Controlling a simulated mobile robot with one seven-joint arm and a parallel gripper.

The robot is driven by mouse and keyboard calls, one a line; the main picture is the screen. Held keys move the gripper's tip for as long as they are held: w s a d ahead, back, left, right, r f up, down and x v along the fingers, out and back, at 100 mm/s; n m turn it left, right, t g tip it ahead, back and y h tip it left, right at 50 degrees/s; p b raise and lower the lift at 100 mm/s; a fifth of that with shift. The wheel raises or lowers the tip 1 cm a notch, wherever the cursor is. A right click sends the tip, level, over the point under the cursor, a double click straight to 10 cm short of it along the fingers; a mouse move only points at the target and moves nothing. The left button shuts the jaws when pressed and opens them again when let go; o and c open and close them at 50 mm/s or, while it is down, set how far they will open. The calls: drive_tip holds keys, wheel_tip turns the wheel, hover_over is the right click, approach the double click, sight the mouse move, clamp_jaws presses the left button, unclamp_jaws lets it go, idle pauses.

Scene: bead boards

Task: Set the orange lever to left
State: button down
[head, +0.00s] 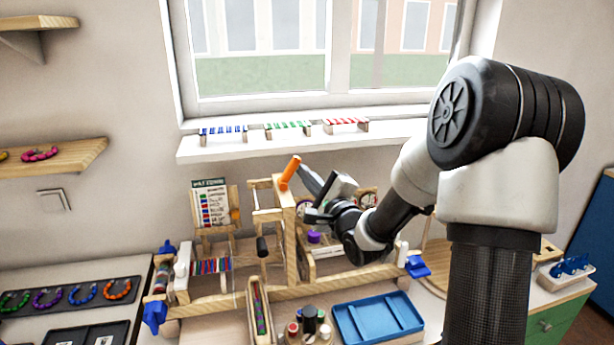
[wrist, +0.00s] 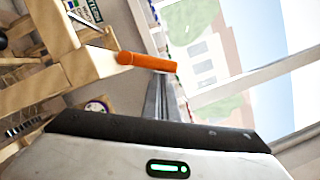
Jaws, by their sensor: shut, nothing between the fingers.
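The orange lever (head: 290,172) stands at the top of a wooden post (head: 288,225) on the wooden loom-like frame. In the head view its upper end tilts to the right. In the wrist view the orange lever (wrist: 147,62) lies across the picture just beyond my fingertips. My gripper (head: 304,169) is shut and empty, with its fingertips close to the right side of the lever. In the wrist view my gripper (wrist: 159,82) shows as narrow closed fingers. I cannot tell whether they touch the lever.
A black-handled part (head: 262,247) and a card on a stand (head: 211,205) are left of the post. A blue tray (head: 378,318) lies in front. The white windowsill (head: 230,146) with bead racks is behind. A dark bead board (head: 70,297) lies at left.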

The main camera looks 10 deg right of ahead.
sight(290, 166)
drive_tip(key=r+n, duration=0.1)
drive_tip(key=a+n+g, duration=0.1)
drive_tip(key=n, duration=0.1)
drive_tip(key=shift+a+r+p, duration=0.1)
drive_tip(key=shift+r+p, duration=0.2)
drive_tip(key=shift+r, duration=0.1)
drive_tip(key=n, duration=0.1)
drive_tip(key=a+n, duration=0.1)
drive_tip(key=n, duration=0.1)
drive_tip(key=shift+a+r+g, duration=0.15)
drive_tip(key=shift+r+g, duration=0.15)
drive_tip(key=shift+r, duration=0.1)
drive_tip(key=n, duration=0.1)
drive_tip(key=a+n, duration=0.1)
drive_tip(key=shift+a+r+n+g, duration=0.2)
drive_tip(key=shift+n+g, duration=0.1)
drive_tip(key=shift+n, duration=0.1)
drive_tip(key=a+n+b, duration=0.1)
drive_tip(key=a+n, duration=0.1)
drive_tip(key=shift+n+g+h, duration=0.3)
drive_tip(key=shift+n, duration=0.1)
drive_tip(key=shift+a, duration=0.25)
drive_tip(key=shift+r, duration=0.15)
